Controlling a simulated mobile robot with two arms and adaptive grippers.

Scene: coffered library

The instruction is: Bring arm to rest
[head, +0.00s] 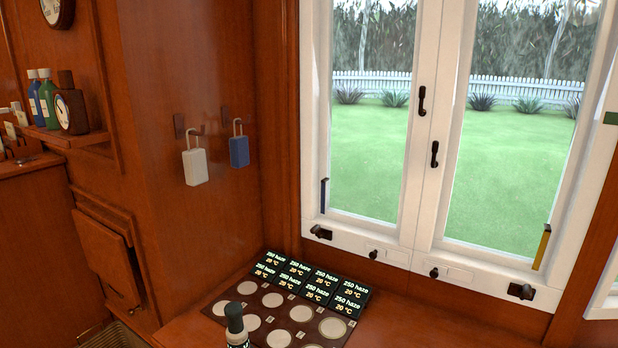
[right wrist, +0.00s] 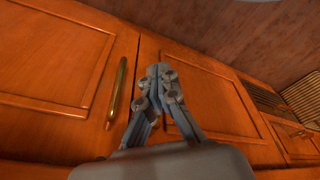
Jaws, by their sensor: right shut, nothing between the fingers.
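My right gripper (right wrist: 158,82) shows in the right wrist view, its two grey fingers together and empty. It is in front of wooden cabinet doors. A brass handle (right wrist: 117,92) is just left of the fingers; I cannot tell how far the fingertips are from the wood. Neither of my grippers shows in the head view.
In the head view a wooden counter (head: 420,325) runs below a white window (head: 420,180). On it are a dark tray of round pale discs (head: 333,327), several small displays (head: 352,291) and a dark-capped bottle (head: 235,320). White (head: 195,166) and blue (head: 239,151) padlocks hang on the wall.

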